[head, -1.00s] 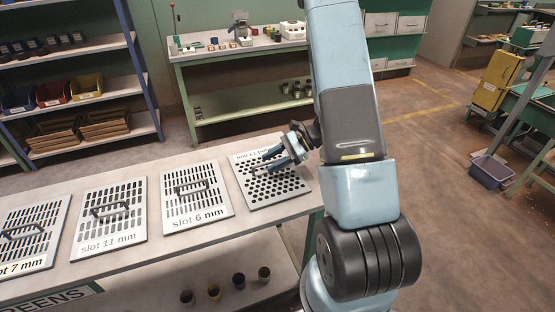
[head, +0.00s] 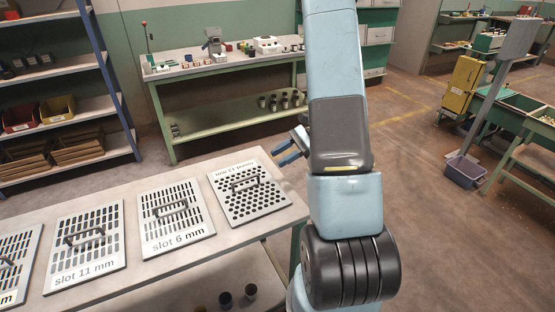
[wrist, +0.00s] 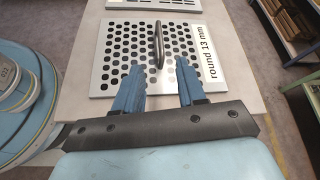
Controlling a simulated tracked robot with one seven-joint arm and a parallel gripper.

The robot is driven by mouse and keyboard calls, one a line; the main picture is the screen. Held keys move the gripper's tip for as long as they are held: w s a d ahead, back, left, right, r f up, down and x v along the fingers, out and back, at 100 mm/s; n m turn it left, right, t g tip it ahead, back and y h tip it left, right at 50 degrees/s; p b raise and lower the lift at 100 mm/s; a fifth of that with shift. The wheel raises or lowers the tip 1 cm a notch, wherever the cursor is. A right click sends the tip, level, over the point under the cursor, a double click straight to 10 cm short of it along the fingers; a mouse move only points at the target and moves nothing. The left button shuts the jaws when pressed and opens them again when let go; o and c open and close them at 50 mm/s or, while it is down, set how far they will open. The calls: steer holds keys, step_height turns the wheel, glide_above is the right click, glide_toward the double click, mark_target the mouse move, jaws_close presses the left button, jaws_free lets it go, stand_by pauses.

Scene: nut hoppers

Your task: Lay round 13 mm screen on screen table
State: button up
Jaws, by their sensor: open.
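The round 13 mm screen (head: 249,194) is a flat grey plate with round holes and a dark raised handle, lying at the right end of the white table (head: 130,275). In the wrist view the screen (wrist: 110,75) shows its label "round 13 mm", and its handle (wrist: 158,45) stands just beyond my fingertips. My gripper (head: 290,158) is open and empty, with blue fingers to the right of the screen's far corner in the head view. In the wrist view my gripper (wrist: 160,75) has its fingers apart, over the near part of the plate. The screen table cannot be told for certain.
Slot screens lie in a row to the left: slot 6 mm (head: 176,216) and slot 11 mm (head: 86,244). A green workbench (head: 225,65) stands behind. At right are a yellow cabinet (head: 465,85) and a purple bin (head: 465,172). Floor between is clear.

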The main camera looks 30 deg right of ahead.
steer(key=s+a+r+n+g+h, duration=0.1)
steer(key=s+a+r+n+h, duration=0.3)
steer(key=r, duration=0.4)
steer(key=s+a+r+n+g+h, duration=0.15)
steer(key=s+a+r+n, duration=0.3)
steer(key=r, duration=0.45)
steer(key=s+a+r+n+t+h, duration=0.2)
steer(key=s+r+n+t+h, duration=0.4)
steer(key=s+r, duration=0.5)
steer(key=shift+a+r+n+t+h, duration=0.2)
steer(key=shift+r+n+t+h, duration=0.15)
steer(key=shift+n+h, duration=0.3)
steer(key=shift+s, duration=0.15)
